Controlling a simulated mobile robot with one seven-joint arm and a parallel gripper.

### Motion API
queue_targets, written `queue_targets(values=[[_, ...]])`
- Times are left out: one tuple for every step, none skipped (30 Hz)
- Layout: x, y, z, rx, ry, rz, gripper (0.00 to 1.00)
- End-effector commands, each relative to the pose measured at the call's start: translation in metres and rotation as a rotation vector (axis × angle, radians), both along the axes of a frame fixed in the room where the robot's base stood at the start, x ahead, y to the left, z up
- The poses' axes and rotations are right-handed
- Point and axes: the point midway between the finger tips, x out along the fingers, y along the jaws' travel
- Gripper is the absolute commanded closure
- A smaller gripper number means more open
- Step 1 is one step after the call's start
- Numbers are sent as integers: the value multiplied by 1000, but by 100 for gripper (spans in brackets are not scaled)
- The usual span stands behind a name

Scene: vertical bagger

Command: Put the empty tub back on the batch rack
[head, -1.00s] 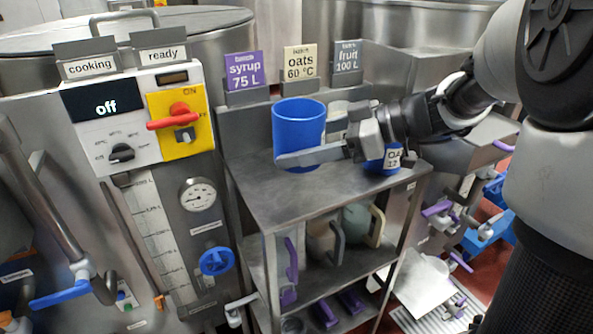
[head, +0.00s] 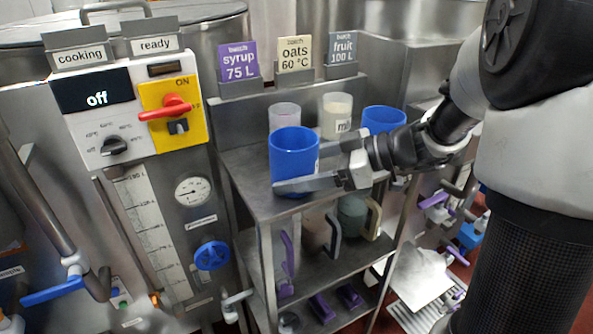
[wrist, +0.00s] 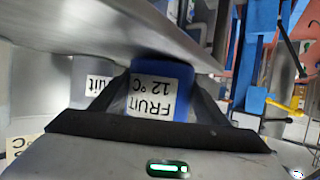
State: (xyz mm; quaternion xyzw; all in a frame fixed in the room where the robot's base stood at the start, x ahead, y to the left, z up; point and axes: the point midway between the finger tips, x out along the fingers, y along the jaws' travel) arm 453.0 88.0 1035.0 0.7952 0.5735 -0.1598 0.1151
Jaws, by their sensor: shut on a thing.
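The blue tub (head: 293,150) is upright in my gripper (head: 318,167), at the front left of the batch rack (head: 245,185). Its visible inside is plain blue; the bottom is hidden. In the wrist view the tub (wrist: 183,78) sits between the two fingers (wrist: 150,100), and its white label reads FRUIT 12 °C. One finger crosses the tub's front in the head view; the other is partly hidden behind it. I cannot tell whether the tub's base touches the rack top.
Syrup (head: 239,60), oats (head: 295,58) and fruit (head: 342,53) signs stand along the back. Jugs (head: 352,215) fill the shelf below.

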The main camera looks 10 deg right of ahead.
Motion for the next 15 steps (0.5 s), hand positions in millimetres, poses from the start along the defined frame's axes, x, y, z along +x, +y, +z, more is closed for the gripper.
queue_targets(values=[[0,0,-2,0,-1,0,62],[0,0,-2,0,-1,0,30],[0,0,-1,0,0,0,24],[0,0,-1,0,0,0,19],[0,0,-1,0,0,0,14],[0,0,-1,0,0,0,13],[0,0,-1,0,0,0,13],[0,0,-1,0,0,0,13],[0,0,-1,0,0,0,13],[0,0,-1,0,0,0,13],[0,0,-1,0,0,0,13],[0,0,-1,0,0,0,13],[0,0,-1,0,0,0,13],[0,0,0,0,0,0,13],[0,0,1,0,0,0,13]])
